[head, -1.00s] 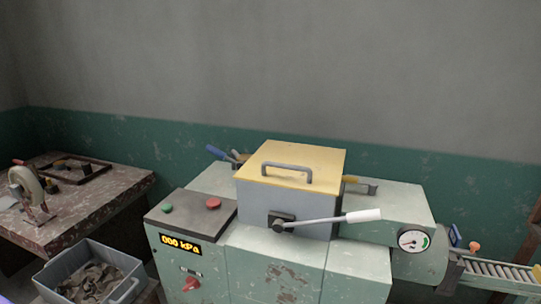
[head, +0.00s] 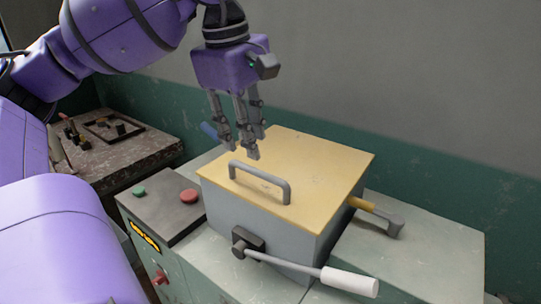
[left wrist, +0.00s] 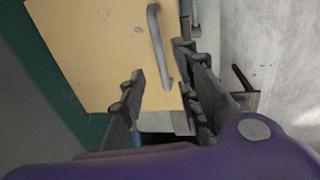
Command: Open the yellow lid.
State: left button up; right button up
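The yellow lid (head: 325,165) lies flat and closed on a grey box (head: 285,230) on the pale green machine. A grey bar handle (head: 262,178) stands up from the lid. My left gripper (head: 243,150) hangs fingers down above the back left part of the lid, behind the handle. Its fingers are apart with nothing between them. In the left wrist view the gripper (left wrist: 160,75) points at the lid (left wrist: 95,50), and the handle (left wrist: 160,45) shows just beyond the fingertips. My right gripper is not in view.
A lever with a white grip (head: 350,281) sticks out in front of the box. A panel (head: 165,212) with a green and a red button (head: 189,196) is left of it. A cluttered table (head: 130,155) stands back left.

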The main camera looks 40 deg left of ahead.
aim_at(255, 169)
pick_arm(q)
jog(key=f, duration=0.2)
jog(key=w+f, duration=0.1)
jog(key=f, duration=0.4)
jog(key=shift+w+a+f, duration=0.1)
jog(key=shift+w+a, duration=0.05)
jog(key=shift+a, duration=0.05)
grip_shut()
